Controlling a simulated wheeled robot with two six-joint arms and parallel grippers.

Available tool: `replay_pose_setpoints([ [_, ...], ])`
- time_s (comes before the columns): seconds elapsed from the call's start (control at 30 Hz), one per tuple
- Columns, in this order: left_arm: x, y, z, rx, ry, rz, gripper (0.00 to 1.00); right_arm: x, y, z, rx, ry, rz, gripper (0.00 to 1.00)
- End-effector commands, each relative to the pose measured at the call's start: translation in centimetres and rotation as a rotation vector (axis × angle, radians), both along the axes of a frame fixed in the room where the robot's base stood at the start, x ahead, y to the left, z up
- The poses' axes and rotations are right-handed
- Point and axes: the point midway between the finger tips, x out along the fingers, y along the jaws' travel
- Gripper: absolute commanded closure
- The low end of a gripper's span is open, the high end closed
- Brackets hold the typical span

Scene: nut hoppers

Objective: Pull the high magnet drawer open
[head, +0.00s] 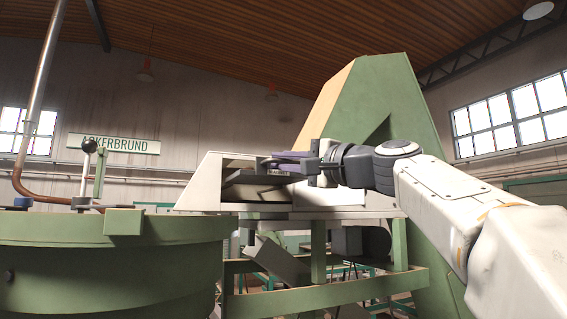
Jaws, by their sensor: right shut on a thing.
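The magnet drawer (256,191) is a dark grey tray-like part in the open side of a white housing (200,185), at the middle of the head view. It seems to stand out a little from the opening, but how far is hard to tell. My right gripper (277,163) reaches in from the right and is shut at the upper front of the drawer. Its purplish fingers hide most of what they hold, which appears to be the drawer's handle. My left gripper is out of view.
A big round green vat (110,265) fills the lower left, with a black-knobbed lever (88,148) on it. A tall green hopper (385,105) rises behind my right arm. A green frame (318,255) stands below the housing.

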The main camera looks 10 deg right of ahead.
Motion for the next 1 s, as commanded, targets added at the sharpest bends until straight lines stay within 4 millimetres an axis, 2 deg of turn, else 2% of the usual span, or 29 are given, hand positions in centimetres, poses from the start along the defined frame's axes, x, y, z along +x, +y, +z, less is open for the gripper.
replay_pose_setpoints([
  [0.03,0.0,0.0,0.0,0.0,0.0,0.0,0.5,0.0,0.1,-0.1,-0.002,0.002,0.003,0.8],
  [0.07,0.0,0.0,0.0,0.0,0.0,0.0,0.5,0.0,0.1,-0.1,-0.001,0.001,0.003,0.75],
  [0.33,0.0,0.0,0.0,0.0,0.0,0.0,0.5,0.1,0.2,-0.1,0.0,0.0,0.002,0.75],
  [0.47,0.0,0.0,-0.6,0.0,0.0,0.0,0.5,-0.5,-0.2,-0.3,0.0,-0.001,0.0,0.75],
  [0.73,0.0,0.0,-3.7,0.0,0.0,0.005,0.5,-4.6,-3.1,-1.7,-0.002,-0.003,-0.007,0.75],
  [1.0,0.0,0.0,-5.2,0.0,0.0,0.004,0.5,-7.8,-5.3,-2.0,0.0,0.0,-0.002,0.75],
])
